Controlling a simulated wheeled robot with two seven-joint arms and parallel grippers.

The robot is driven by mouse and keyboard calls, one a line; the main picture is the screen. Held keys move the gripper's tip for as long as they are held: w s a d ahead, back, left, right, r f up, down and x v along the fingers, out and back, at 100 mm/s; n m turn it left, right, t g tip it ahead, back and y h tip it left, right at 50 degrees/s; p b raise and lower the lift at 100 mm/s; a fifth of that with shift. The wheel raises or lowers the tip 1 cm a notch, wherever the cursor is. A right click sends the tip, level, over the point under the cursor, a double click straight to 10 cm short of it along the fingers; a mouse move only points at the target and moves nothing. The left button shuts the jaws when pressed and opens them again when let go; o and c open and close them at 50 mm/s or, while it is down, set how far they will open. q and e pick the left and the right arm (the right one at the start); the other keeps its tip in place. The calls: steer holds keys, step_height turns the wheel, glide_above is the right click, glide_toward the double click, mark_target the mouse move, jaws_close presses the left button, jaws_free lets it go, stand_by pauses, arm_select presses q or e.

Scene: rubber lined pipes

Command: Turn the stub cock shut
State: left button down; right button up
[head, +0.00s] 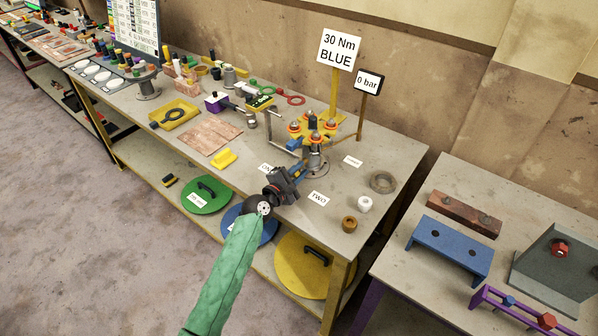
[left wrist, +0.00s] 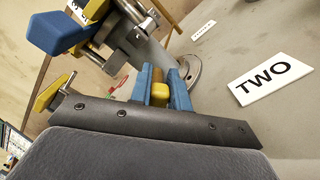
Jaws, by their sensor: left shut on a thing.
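The pipe fitting (head: 316,126) with a yellow flange and several bolts stands on a grey round foot near the bench's right end. My left gripper (head: 301,170) reaches in at its lower front. In the left wrist view, the blue fingers of my left gripper (left wrist: 165,86) are shut on a yellow handle (left wrist: 160,91), which appears to be the stub cock's. The pipe behind the fingers mostly hides the cock's body. A second yellow lever (left wrist: 51,93) and a blue block (left wrist: 56,33) show at the left there. My right gripper is not in view.
A "TWO" card (head: 318,199) lies right of my gripper. A grey ring (head: 382,181), a white cup (head: 364,204) and a brown ring (head: 349,224) sit on the bench's right end. Signs read "30 Nm BLUE" (head: 339,49) and "0 bar" (head: 368,82).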

mark_target(295, 176)
arm_select(q)
steer(key=c, duration=1.3)
jaws_free()
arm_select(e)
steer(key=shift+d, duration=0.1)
arm_select(q)
steer(key=shift+s+a+f, duration=0.15)
steer(key=shift+s+a, duration=0.15)
steer(key=shift+s, duration=0.2)
steer(key=b+v, duration=0.2)
steer(key=v, duration=0.4)
steer(key=shift+w, duration=0.1)
steer(key=shift+s+a, duration=0.2)
steer(key=shift+s, duration=0.15)
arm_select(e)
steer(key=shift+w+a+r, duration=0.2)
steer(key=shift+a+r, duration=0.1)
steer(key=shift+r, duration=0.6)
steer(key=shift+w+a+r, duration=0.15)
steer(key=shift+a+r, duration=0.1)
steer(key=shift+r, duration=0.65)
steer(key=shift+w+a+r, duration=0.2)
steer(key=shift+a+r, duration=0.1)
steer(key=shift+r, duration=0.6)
